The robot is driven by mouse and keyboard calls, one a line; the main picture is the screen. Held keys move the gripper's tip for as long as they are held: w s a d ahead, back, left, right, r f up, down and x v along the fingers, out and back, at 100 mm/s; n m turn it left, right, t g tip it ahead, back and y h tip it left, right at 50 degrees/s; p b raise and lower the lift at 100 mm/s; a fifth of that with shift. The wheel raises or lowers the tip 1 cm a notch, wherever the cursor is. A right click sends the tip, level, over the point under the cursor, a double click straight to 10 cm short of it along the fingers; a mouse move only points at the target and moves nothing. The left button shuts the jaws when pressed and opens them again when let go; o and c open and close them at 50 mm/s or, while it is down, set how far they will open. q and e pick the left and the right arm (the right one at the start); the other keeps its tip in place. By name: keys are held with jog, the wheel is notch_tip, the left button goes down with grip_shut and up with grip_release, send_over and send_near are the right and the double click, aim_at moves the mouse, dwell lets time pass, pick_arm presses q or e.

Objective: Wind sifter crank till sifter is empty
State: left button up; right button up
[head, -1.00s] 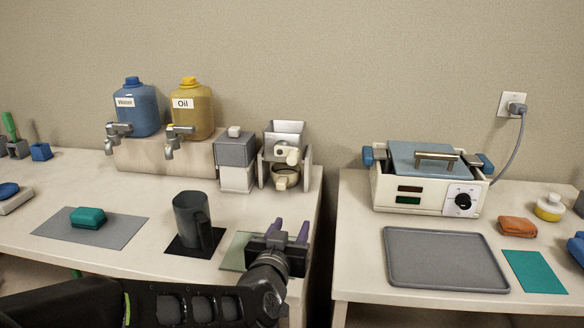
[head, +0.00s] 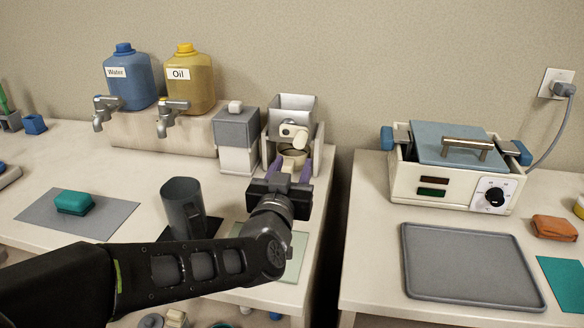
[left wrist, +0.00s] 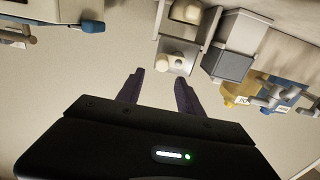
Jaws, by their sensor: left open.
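The sifter (head: 293,108) is a grey, square-topped hopper in a stand at the back right of the left table. Its cream crank (head: 296,134) is on the front face, and a cream cup (head: 292,157) sits below it. My left gripper (head: 290,170) is open and empty just in front of the cup, below the crank. In the left wrist view, the purple fingers of my left gripper (left wrist: 160,92) point toward the sifter (left wrist: 180,50), with the crank beyond the fingertips. The sifter's contents cannot be seen. My right gripper is not in view.
A grey and white box (head: 237,140) stands left of the sifter. A dark mug (head: 183,205) is left of my gripper. Water (head: 128,80) and oil (head: 190,82) jugs stand behind. A gap separates the right table, with the wax warmer (head: 455,170) and a grey tray (head: 465,265).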

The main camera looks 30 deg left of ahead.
aim_at(301, 145)
pick_arm(q)
jog(key=x, duration=0.8)
jog(key=shift+w+a, duration=0.1)
jog(key=shift+w+b, duration=0.2)
jog(key=shift+b, duration=0.3)
dwell(0.4)
jog(key=c, duration=0.9)
grip_shut()
